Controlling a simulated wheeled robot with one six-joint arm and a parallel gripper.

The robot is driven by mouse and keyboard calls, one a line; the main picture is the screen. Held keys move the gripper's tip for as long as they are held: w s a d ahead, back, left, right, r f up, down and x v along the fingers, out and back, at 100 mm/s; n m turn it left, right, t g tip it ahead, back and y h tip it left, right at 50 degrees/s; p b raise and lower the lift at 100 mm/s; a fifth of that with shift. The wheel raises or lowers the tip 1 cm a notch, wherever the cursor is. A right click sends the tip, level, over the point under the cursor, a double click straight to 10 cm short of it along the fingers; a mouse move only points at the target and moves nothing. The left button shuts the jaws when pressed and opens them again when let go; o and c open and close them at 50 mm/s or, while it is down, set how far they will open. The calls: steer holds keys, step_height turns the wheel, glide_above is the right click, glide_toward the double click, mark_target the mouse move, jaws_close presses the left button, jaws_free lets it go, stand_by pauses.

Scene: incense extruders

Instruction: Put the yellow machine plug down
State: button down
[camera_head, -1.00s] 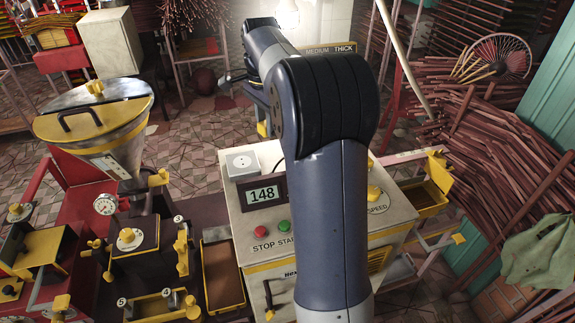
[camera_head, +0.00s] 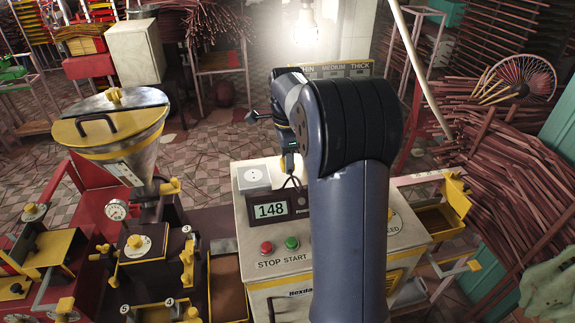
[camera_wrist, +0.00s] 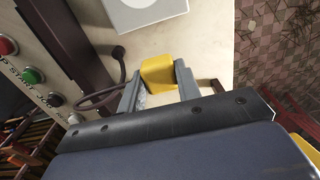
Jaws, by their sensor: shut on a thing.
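The yellow machine plug (camera_wrist: 158,71) is between the two fingers of my gripper (camera_wrist: 157,88) in the wrist view, and the gripper is shut on it. A dark cable (camera_wrist: 119,75) curves beside it over the cream machine top. The white socket box (camera_wrist: 148,10) lies just beyond the plug, apart from it. In the head view, my gripper (camera_head: 289,167) points down over the back of the cream machine (camera_head: 240,222), right of the white socket box (camera_head: 253,178). I cannot tell whether the plug touches the machine top.
The display (camera_head: 270,210) reads 148, above the red stop button (camera_head: 266,248) and green start button (camera_head: 292,243). A hopper machine (camera_head: 112,130) stands left. A yellow-edged tray (camera_head: 440,218) is right. Bare machine top shows around the plug.

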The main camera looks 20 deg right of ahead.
steer(key=shift+f, duration=1.1)
steer(key=shift+f, duration=0.15)
steer(key=shift+f, duration=0.5)
steer(key=c, duration=1)
jaws_free()
step_height(320, 180, up, 13)
steer(key=shift+r, duration=0.15)
